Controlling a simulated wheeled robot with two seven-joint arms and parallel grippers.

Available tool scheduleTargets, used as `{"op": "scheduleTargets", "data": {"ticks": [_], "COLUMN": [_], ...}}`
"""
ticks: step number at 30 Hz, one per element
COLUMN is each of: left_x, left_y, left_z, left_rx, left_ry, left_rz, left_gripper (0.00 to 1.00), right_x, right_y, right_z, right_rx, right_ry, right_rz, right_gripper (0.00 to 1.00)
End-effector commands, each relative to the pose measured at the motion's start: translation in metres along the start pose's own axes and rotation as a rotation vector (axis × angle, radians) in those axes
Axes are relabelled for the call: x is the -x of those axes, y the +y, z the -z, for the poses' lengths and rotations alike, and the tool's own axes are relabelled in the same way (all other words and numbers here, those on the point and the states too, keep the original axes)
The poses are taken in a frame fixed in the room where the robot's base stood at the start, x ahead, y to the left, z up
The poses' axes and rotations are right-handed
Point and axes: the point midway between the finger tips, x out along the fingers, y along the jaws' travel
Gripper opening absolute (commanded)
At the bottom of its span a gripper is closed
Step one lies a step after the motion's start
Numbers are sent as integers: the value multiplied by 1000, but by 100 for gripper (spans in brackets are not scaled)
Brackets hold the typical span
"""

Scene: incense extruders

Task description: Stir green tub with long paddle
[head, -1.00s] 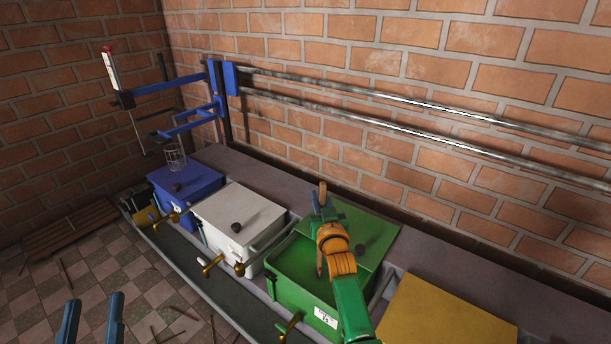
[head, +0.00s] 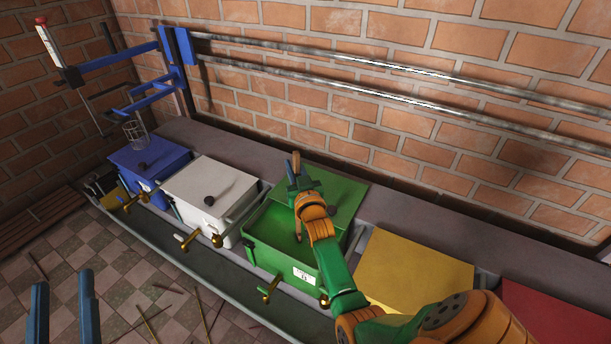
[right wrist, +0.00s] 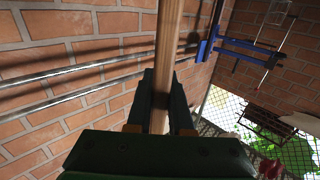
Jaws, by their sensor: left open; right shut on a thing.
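The green tub (head: 268,231) stands in the row of tubs in the head view. Its green lid (head: 340,194) covers the back part, and the front part is open. My right gripper (head: 300,187) is above the tub, shut on the wooden handle of the long paddle (head: 296,161). The handle also shows between the fingers in the right wrist view (right wrist: 168,40). The paddle is nearly upright, and its lower part goes down into the tub's opening. Its bottom end is hidden. My left gripper (head: 63,280) is open and empty at the lower left, over the floor.
A white tub (head: 208,192) and a blue tub (head: 152,163) stand left of the green one, a yellow tub (head: 410,270) and a red one (head: 550,315) right. Brass taps (head: 270,290) stick out in front. Metal rails (head: 400,70) run along the brick wall behind.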

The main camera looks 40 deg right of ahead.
Motion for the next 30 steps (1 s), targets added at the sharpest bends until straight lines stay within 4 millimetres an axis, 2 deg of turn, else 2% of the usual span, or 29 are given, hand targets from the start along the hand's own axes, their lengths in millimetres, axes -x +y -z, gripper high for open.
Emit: {"op": "scheduleTargets", "data": {"ticks": [1,4,10,30], "left_x": [3,5,3,-27], "left_y": [0,1,0,-3], "left_z": [-9,-15,-10,80], "left_rx": [0,0,0,0], "left_ry": [0,0,0,0], "left_rz": [0,0,0,0], "left_gripper": [49,49,49,49], "right_x": [-5,-13,-16,-16], "right_y": [-5,-13,-16,-16], "right_z": [-4,-4,5,99], "right_rx": [-4,-2,1,1], "right_ry": [3,1,1,0], "right_rz": [0,0,0,0], "right_gripper": [0,0,0,0]}}
